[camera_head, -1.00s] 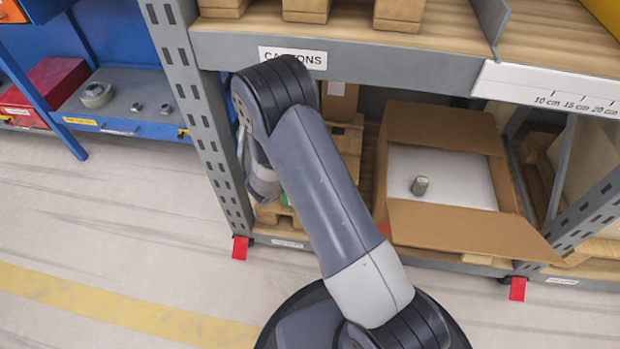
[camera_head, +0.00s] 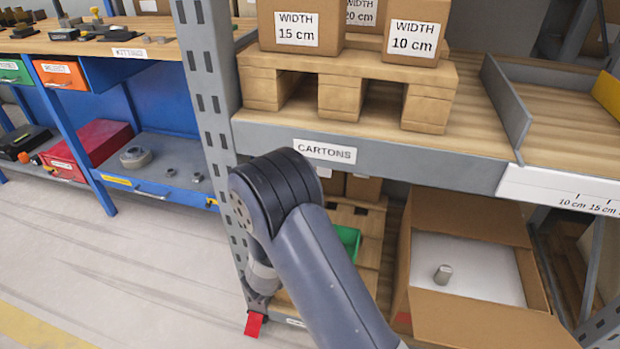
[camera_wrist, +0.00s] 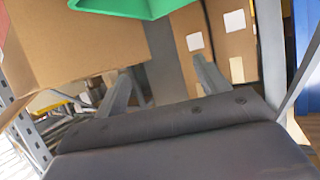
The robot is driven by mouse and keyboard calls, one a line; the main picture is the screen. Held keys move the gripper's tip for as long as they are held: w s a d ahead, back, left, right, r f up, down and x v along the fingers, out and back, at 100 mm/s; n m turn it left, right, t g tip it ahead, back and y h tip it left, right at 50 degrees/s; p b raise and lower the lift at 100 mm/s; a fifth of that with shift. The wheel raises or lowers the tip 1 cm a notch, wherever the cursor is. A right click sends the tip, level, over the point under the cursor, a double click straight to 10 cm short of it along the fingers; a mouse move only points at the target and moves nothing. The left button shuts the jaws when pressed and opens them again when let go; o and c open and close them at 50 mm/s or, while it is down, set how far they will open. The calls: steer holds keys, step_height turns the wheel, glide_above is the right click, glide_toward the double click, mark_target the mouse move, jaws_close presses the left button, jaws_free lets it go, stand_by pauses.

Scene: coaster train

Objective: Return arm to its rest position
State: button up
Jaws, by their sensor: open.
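My arm (camera_head: 325,270) rises from the lower right of the head view, bends at the dark elbow, and its far part hangs down beside the rack post. My gripper is hard to make out there. In the wrist view my gripper (camera_wrist: 162,82) shows two grey fingers spread apart with nothing between them. A green bin (camera_wrist: 130,6) is at the top of that view, in front of a cardboard carton (camera_wrist: 75,45). The green bin also shows partly behind my arm in the head view (camera_head: 348,240).
The shelf edge labelled CARTONS (camera_head: 400,165) is close behind my elbow. A blue workbench (camera_head: 160,205) is at left. Floor (camera_head: 110,260) at lower left is clear.

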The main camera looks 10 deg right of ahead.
steer(key=b+x, duration=0.2)
steer(key=x, duration=0.8)
steer(key=shift+d+r+b, duration=0.1)
steer(key=shift+r+b, duration=0.2)
steer(key=shift+r, duration=2.4)
